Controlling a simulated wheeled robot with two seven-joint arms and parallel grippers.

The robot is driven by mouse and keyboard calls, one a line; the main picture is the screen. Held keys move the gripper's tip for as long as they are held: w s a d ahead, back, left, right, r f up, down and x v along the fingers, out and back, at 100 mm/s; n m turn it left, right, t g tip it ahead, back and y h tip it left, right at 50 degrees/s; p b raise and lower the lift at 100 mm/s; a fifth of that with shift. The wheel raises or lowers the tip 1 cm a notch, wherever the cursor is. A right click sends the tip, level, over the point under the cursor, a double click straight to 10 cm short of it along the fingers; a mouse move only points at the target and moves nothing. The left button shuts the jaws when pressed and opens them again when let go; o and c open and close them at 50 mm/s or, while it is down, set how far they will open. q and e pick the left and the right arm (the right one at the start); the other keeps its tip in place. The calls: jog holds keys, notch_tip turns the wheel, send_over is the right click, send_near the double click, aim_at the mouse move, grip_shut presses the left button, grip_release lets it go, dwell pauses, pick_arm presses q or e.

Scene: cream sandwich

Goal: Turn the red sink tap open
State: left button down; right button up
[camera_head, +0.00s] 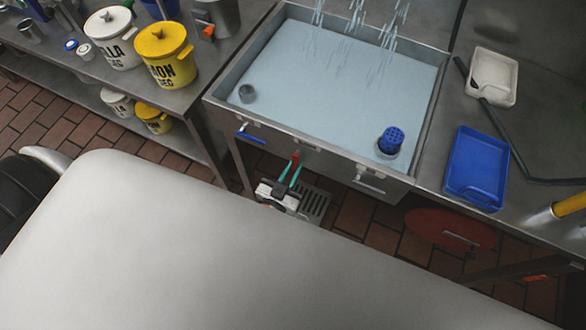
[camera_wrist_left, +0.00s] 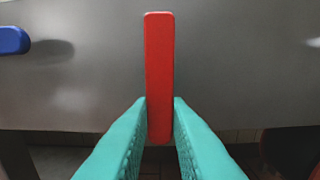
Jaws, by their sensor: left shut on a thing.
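The red sink tap (camera_head: 295,157) is a flat red lever on the front panel of the sink (camera_head: 225,110). In the left wrist view the red lever (camera_wrist_left: 159,65) stands upright in the middle. My left gripper (camera_head: 290,175) has teal fingers and is shut on the lower part of the lever. In the left wrist view the gripper's fingers (camera_wrist_left: 159,125) lie on either side of it. Streams of water (camera_head: 360,25) fall into the sink, and pale blue water covers its bottom. The right gripper is not in view.
A blue tap lever (camera_head: 250,137) sits left of the red one. A white handle (camera_head: 370,185) is to the right. A blue strainer (camera_head: 391,140) stands in the sink. A blue tray (camera_head: 476,168) and white tray (camera_head: 493,77) lie on the right counter. Yellow pot (camera_head: 166,58) stands left.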

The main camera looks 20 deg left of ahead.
pick_arm(q)
jog(key=c, duration=1.4)
grip_release()
jog(key=shift+o, duration=0.2)
jog(key=s+b, duration=0.2)
jog(key=s, duration=1)
jog(key=shift+a, duration=0.25)
jog(key=s+f+m+g+h, duration=0.1)
jog(key=s+f+g, duration=0.35)
jog(key=f, duration=0.75)
jog(key=s+f+m+g, duration=0.1)
jog(key=s+f+g, duration=0.3)
jog(key=f, duration=0.8)
jog(key=s+a+f+g+y, duration=0.1)
jog(key=s+a+f+g, duration=0.6)
jog(key=s, duration=0.4)
notch_tip(320, 180, down, 2)
jog(key=shift+s+a+f+g+y, duration=0.1)
jog(key=shift+s+a+g+y, duration=0.2)
jog(key=shift+g, duration=0.45)
